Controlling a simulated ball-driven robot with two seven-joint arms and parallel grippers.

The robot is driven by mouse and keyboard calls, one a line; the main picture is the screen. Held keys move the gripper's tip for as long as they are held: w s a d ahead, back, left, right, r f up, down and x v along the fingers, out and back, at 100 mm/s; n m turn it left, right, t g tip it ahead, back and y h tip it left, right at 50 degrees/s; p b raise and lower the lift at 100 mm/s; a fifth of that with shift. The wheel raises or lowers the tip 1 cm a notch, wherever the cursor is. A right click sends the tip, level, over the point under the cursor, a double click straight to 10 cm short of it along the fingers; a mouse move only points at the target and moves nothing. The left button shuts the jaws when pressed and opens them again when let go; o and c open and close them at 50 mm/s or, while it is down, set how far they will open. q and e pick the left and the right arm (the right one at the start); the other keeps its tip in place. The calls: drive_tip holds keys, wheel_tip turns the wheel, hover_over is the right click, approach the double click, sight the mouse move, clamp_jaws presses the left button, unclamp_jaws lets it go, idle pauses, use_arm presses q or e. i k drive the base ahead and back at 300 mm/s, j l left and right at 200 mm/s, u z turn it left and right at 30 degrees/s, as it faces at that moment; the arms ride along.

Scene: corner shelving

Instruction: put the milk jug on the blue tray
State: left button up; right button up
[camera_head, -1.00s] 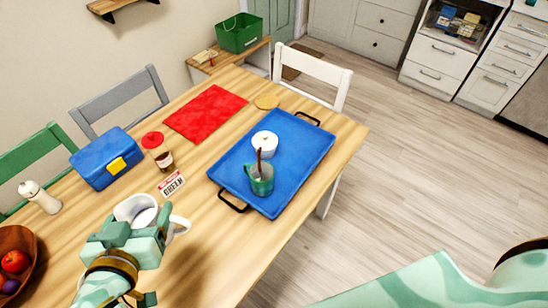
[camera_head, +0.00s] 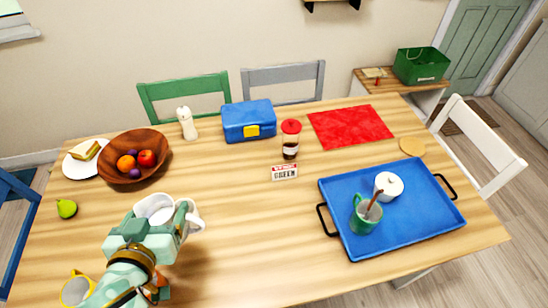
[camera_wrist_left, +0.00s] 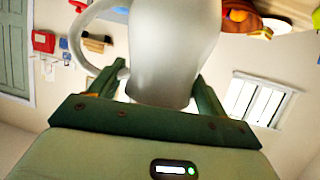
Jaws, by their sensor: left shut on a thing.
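The white milk jug (camera_head: 157,207) is held in my left gripper (camera_head: 152,222) above the near left part of the table, its handle to the right in the head view. In the left wrist view the jug (camera_wrist_left: 175,50) sits between the two fingers. The blue tray (camera_head: 395,235) lies on the right part of the table, well to the right of the jug. On the tray stand a green mug (camera_head: 365,216) with a brown stick in it and a white round pot (camera_head: 389,184). My right gripper is not in view.
Between jug and tray the table (camera_head: 255,225) is mostly clear. A small sign (camera_head: 285,172), a red-capped jar (camera_head: 291,140) and a blue box (camera_head: 248,122) stand behind. A wooden fruit bowl (camera_head: 135,157) is at left; a yellow mug (camera_head: 76,290) is at the near left.

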sight(434, 209)
drive_tip(key=l+u, duration=0.25)
drive_tip(key=l, duration=0.3)
drive_tip(key=l+u, duration=0.2)
drive_tip(key=l, duration=0.35)
drive_tip(key=k+l+u, duration=0.25)
drive_tip(key=l, duration=0.3)
drive_tip(key=l+u, duration=0.2)
drive_tip(key=l, duration=0.35)
drive_tip(key=k+l, duration=0.15)
drive_tip(key=l, duration=0.3)
drive_tip(key=k+l, duration=0.1)
drive_tip(key=l, duration=0.3)
drive_tip(key=k+l, duration=0.15)
drive_tip(key=l, duration=0.3)
